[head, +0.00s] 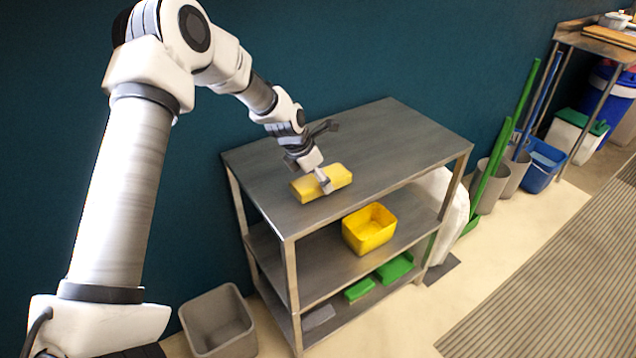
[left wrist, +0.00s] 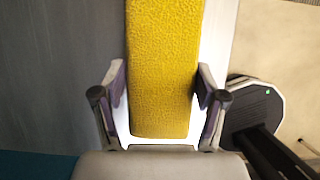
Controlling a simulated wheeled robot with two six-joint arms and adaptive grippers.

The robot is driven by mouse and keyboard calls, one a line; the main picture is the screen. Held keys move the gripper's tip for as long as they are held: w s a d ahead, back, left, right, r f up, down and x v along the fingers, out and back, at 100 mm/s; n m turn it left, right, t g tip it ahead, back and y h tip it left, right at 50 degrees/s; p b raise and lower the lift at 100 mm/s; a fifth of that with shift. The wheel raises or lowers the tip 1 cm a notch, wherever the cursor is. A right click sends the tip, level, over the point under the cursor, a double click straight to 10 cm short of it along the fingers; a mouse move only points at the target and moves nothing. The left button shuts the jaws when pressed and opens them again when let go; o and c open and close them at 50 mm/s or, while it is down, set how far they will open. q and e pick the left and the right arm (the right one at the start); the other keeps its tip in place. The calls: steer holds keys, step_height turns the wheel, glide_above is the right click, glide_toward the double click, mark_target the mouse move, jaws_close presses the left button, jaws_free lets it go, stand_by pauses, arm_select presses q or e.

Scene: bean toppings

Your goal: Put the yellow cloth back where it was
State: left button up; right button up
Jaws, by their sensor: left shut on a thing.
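The yellow cloth (head: 322,183) is a folded, block-like piece at the front of the grey shelf unit's top (head: 365,150). My left gripper (head: 318,180) is at the cloth from above, its fingers on either side of it. In the left wrist view the cloth (left wrist: 163,70) runs lengthwise between the two fingers (left wrist: 160,100), with its near end close to the palm. The gripper is shut on the cloth. I cannot tell whether the cloth rests on the top or is slightly above it. My right gripper is not in view.
A yellow bin (head: 369,232) stands on the middle shelf, with green items (head: 394,268) on the bottom shelf. A grey bin (head: 218,320) is on the floor at left. Grey bins with green handles (head: 490,185) and a blue bucket (head: 541,165) stand at right. The top's back is clear.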

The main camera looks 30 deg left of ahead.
arm_select(q)
steer(key=shift+f, duration=0.75)
steer(key=o, duration=1.2)
steer(key=shift+f, duration=0.1)
steer(key=shift+o, duration=0.2)
steer(key=p+v, duration=0.2)
steer(key=v, duration=1)
